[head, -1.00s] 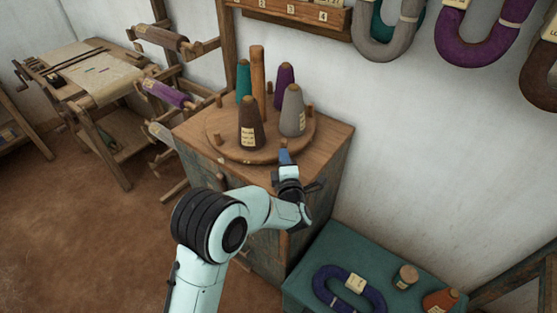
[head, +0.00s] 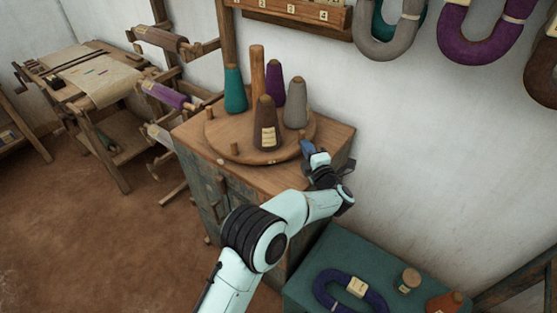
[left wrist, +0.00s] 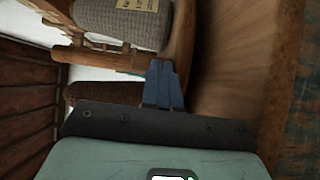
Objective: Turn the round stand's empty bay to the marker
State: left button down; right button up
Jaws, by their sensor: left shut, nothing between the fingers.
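The round stand (head: 222,137) is a wooden disc with a central post (head: 257,72) and short rim pegs, on top of a cabinet. It carries a teal cone (head: 235,92) at back left, a purple cone (head: 273,84) behind, a grey cone (head: 296,104) at right and a brown cone (head: 265,127) in front. The front-left part of the disc holds no cone. A small pale spot (head: 221,161), perhaps the marker, lies by the disc's front-left edge. My left gripper (head: 306,147) is shut and empty at the right-front rim, close to a peg; contact is unclear. Its blue fingers show in the left wrist view (left wrist: 163,85).
The cabinet top (head: 335,135) is bare at right, beside the wall. A green table (head: 320,262) at lower right holds a blue yarn loop, a small spool and an orange cone. Yarn racks stand left of the cabinet. Hanks hang on the wall.

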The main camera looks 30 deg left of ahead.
pick_arm(q)
jog(key=w, duration=0.1)
jog(key=w+p, duration=0.1)
jog(key=w, duration=0.1)
jog(key=shift+w+d, duration=0.3)
jog(key=shift+d, duration=0.1)
jog(key=shift+w+p, duration=1.2)
jog(key=shift+w, duration=0.6)
